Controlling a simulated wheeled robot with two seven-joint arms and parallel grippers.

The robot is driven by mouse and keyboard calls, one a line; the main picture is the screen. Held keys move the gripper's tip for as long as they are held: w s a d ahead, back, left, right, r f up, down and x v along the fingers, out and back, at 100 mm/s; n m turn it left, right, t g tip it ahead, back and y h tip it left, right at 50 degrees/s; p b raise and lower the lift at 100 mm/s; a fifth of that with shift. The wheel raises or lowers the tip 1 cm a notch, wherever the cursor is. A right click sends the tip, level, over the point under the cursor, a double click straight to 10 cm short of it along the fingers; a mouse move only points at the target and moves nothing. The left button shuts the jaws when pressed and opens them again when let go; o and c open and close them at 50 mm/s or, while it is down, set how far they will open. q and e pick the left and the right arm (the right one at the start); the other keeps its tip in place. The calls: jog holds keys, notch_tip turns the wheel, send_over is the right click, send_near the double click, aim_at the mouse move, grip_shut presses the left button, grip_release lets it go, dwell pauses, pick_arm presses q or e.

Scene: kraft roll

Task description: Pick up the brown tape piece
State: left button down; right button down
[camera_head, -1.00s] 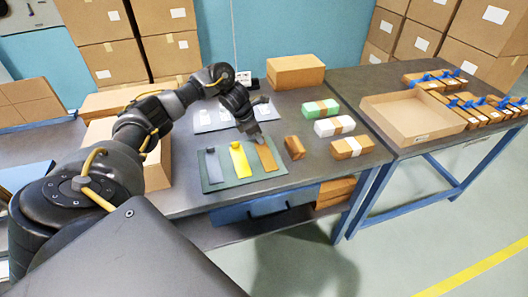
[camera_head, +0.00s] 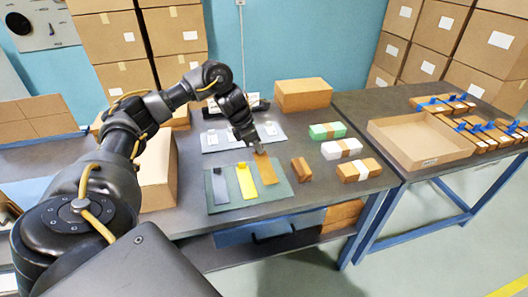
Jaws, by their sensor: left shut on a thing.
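The brown tape piece (camera_head: 265,172) is a flat strip at the right end of the dark green mat (camera_head: 230,205). My left gripper (camera_head: 258,151) reaches down from the upper left and is shut on the far end of this strip. The near end hangs over or lies on the mat; I cannot tell if it is clear of the surface. A yellow tape piece (camera_head: 246,183) and a grey tape piece (camera_head: 220,187) lie to its left on the mat. My right gripper is not in view.
A small brown block (camera_head: 301,169) stands just right of the mat. Green (camera_head: 327,131), white (camera_head: 341,148) and brown (camera_head: 358,170) banded packages lie farther right. An open cardboard tray (camera_head: 420,145) is on the right table. A closed box (camera_head: 303,95) stands behind.

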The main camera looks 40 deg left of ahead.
pick_arm(q)
jog(key=s+d+r, duration=0.1)
jog(key=s+r, duration=0.4)
jog(key=s, duration=0.4)
jog(key=shift+s, duration=0.4)
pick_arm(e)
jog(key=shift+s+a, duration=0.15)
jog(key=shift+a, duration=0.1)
pick_arm(q)
jog(key=d+f+m+g+h, duration=0.1)
jog(key=d+m+g, duration=0.5)
jog(key=d+m, duration=1.3)
jog(key=d+f, duration=0.1)
jog(key=d, duration=0.2)
jog(key=shift+s+d+f, duration=0.15)
jog(key=shift+s+d, duration=0.1)
jog(key=shift+d, duration=0.15)
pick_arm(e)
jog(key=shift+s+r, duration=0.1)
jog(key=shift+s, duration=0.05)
